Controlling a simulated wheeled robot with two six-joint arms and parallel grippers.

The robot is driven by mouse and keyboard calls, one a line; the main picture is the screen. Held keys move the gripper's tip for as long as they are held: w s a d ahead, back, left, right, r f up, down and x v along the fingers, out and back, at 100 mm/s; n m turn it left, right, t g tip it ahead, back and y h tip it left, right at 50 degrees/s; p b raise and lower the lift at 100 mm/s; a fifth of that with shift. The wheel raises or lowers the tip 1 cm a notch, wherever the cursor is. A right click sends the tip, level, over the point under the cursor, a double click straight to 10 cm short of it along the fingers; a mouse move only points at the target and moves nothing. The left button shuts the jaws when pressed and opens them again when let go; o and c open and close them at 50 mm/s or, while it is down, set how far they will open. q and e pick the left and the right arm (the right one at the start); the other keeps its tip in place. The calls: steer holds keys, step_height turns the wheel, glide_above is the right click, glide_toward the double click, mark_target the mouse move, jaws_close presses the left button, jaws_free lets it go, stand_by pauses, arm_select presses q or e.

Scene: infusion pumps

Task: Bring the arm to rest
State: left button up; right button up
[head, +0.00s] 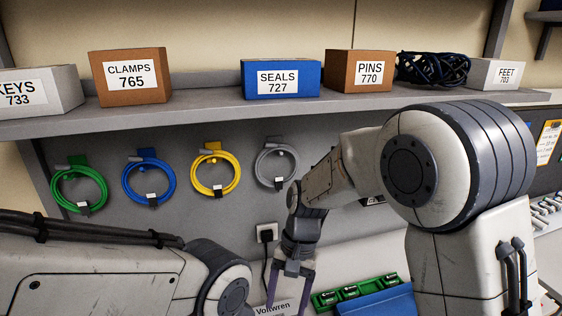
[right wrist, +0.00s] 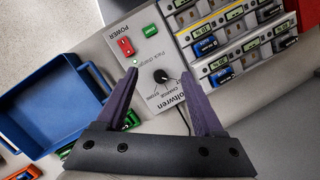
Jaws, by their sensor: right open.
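My right gripper (head: 288,300) hangs fingers down in front of the back panel in the head view. In the right wrist view its two purple fingers (right wrist: 159,76) are spread apart with nothing between them. They are over the front part of a grey charger labelled Voltwren (right wrist: 200,22). A black knob (right wrist: 161,76) shows between the fingertips, and a red power switch (right wrist: 126,47) is beside the left finger. I cannot tell whether the fingers touch the charger. My left arm enters at lower left in the head view; its gripper is out of frame.
A blue bin (right wrist: 45,100) is left of the charger, whose bays hold several blue packs (right wrist: 206,46). A shelf (head: 200,107) carries labelled boxes above my right forearm. Coiled cables (head: 216,172) and a plugged socket (head: 267,231) are on the back panel.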

steer(key=s+d+r+n+t+b, duration=0.1)
steer(key=s+n, duration=0.4)
steer(key=s, duration=0.3)
steer(key=s+d+n+t+b, duration=0.1)
steer(key=s+d+n, duration=0.1)
steer(key=s+n, duration=0.4)
steer(key=s, duration=0.3)
steer(key=shift+d+r+t+h, duration=0.25)
steer(key=shift+r+t+h, duration=0.05)
steer(key=shift+r+h, duration=0.1)
